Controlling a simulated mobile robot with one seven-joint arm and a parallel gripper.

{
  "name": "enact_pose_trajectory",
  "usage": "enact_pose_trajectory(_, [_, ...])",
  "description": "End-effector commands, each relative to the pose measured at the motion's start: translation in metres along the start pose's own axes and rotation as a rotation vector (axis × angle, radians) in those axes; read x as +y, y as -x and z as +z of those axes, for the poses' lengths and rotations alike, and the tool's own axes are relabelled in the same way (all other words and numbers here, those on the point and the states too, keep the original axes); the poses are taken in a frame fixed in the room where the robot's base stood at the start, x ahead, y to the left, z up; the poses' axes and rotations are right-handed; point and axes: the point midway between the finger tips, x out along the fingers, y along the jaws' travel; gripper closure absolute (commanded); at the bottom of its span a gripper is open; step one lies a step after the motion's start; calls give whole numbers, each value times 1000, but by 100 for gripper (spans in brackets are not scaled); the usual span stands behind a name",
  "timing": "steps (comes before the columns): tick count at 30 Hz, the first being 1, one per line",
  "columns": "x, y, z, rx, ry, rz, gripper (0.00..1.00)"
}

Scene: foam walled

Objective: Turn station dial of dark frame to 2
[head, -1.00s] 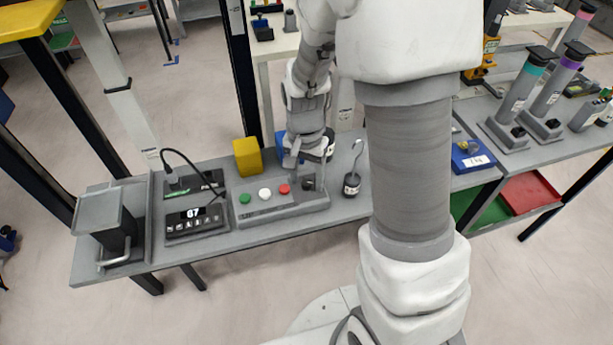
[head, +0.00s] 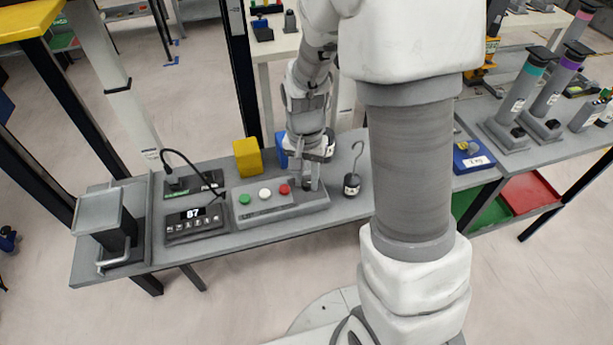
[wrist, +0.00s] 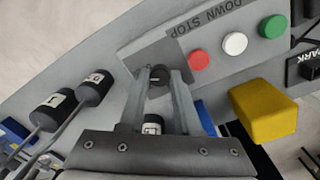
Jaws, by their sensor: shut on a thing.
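The station dial (wrist: 158,77) is a small black knob at the end of a grey control box (head: 262,213), beside its red button (head: 284,189). My gripper (wrist: 160,75) points down at the box, one finger on each side of the knob, and is shut on it. In the head view my gripper (head: 310,184) is at the box's right end and mostly hides the dial. The dial's marks and setting cannot be read. The dark frame (head: 243,75) has black posts behind the bench.
White (head: 264,194) and green (head: 245,198) buttons share the box. A yellow block (head: 248,157) stands behind it. A hooked weight (head: 352,184) stands close to the right, and a display unit (head: 195,222) to the left.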

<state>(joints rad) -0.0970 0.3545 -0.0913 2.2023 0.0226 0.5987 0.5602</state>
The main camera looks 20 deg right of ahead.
Motion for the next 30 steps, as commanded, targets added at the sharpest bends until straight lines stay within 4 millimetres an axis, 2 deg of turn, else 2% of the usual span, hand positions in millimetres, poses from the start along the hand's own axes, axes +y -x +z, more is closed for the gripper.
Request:
enact_pose_trajectory(21, [1,1,0,14,637,0,100])
enact_pose_trajectory(30, [1,1,0,19,831,0,100])
